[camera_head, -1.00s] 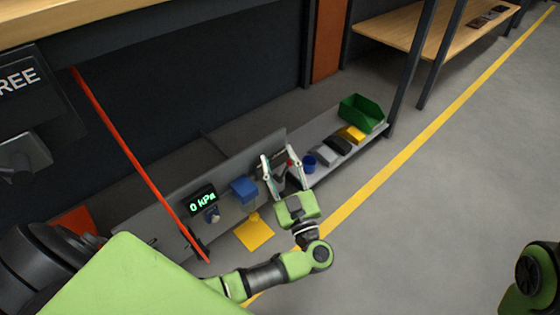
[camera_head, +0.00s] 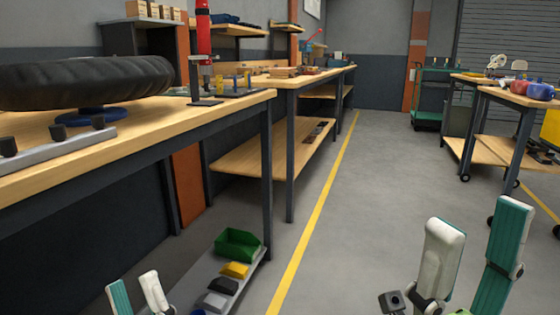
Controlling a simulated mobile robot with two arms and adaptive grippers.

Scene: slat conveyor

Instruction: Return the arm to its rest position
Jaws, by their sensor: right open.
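My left gripper (camera_head: 134,288) shows only its fingertips at the bottom left edge. The two fingers stand apart with nothing visible between them. The rest of that arm is out of the picture. My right gripper (camera_head: 475,240) is at the lower right, raised over the grey floor. Its two teal and white fingers are wide apart and empty.
A low grey shelf (camera_head: 259,268) carries a green bin (camera_head: 238,244), a yellow block (camera_head: 234,270) and dark and grey blocks, right of the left gripper. Benches run along the left; one bears a large tyre (camera_head: 85,82). The central floor (camera_head: 350,215) is clear.

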